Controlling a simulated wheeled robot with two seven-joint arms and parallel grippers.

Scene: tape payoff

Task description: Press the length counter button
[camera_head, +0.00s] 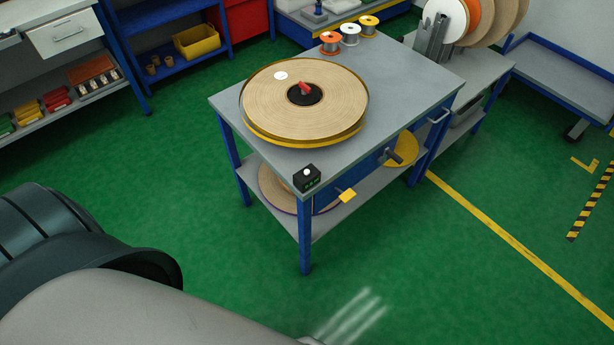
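The length counter (307,180) is a small black box with a green display on its front and a white round button (307,171) on top. It sits at the near corner of the grey-topped work table (400,115). A large tan tape reel (330,90) with a yellow rim and a red knob at its hub lies flat on the table just behind the counter. One of my arms crosses the bottom left of the view, well short of the table. Neither gripper shows, and nothing touches the counter.
Several small wire spools (350,34) stand at the table's back edge. A lower shelf (325,220) holds another reel. Green floor (420,270) is clear in front.

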